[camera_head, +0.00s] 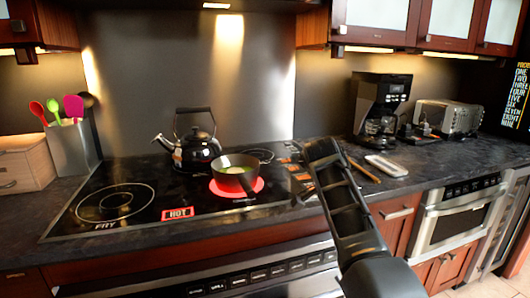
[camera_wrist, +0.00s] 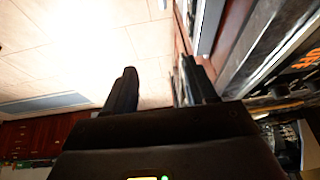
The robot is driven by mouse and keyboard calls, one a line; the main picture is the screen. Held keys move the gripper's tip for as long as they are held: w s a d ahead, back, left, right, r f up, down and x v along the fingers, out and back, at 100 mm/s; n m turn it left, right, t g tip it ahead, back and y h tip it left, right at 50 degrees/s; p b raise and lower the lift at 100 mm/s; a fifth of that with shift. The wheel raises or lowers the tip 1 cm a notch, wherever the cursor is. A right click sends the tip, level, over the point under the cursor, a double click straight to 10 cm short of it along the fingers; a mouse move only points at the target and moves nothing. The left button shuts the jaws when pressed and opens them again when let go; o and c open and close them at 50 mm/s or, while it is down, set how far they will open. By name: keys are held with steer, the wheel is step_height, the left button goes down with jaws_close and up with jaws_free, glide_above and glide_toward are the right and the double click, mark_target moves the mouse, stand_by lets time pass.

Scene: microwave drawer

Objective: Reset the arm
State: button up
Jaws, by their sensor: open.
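My arm rises from the lower right of the head view and crosses in front of the counter's edge, between the cooktop and the microwave drawer. In the wrist view my gripper (camera_wrist: 158,75) shows two dark fingers apart, with nothing between them. The gripper is open and empty. Its fingers point toward a pale tiled surface, with a cabinet front close along the right side. In the head view I cannot make out the fingertips clearly.
The cooktop (camera_head: 75,222) has a glowing burner under a pot (camera_head: 235,176), with a kettle (camera_head: 196,152) behind. A coffee maker (camera_head: 378,105), a toaster (camera_head: 447,116) and a small white dish (camera_head: 386,165) are on the counter. The microwave drawer (camera_head: 455,222) is at right, closed.

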steer(key=s+d+f+n+t, duration=0.1)
steer(key=s+f+n, duration=0.1)
steer(key=s+f, duration=0.35)
steer(key=s+d+f+n+t+y, duration=0.1)
steer(key=s+f, duration=0.1)
steer(key=f, duration=0.6)
steer(key=s+d+f+n+t, duration=0.1)
steer(key=s+d+f+n, duration=0.1)
steer(key=s+f, duration=0.35)
steer(key=s+f+n+t+y, duration=0.15)
steer(key=s+f, duration=0.25)
steer(key=s, duration=0.4)
steer(key=s+f+n+t, duration=0.2)
steer(key=s+f, duration=0.2)
steer(key=s, duration=0.4)
steer(key=s+r+n+t+y, duration=0.1)
steer(key=s+r+n, duration=0.15)
steer(key=s, duration=0.65)
steer(key=s+r+n+t+y, duration=0.15)
steer(key=s+r, duration=0.25)
steer(key=s, duration=0.6)
steer(key=s+a+r+t, duration=0.1)
steer(key=s+r+t, duration=0.1)
steer(key=s+r, duration=0.4)
steer(key=s+a+r+n+t, duration=0.1)
steer(key=s+r, duration=0.5)
steer(key=r, duration=0.7)
steer(key=shift+r+t+h, duration=0.3)
steer(key=shift+t, duration=0.1)
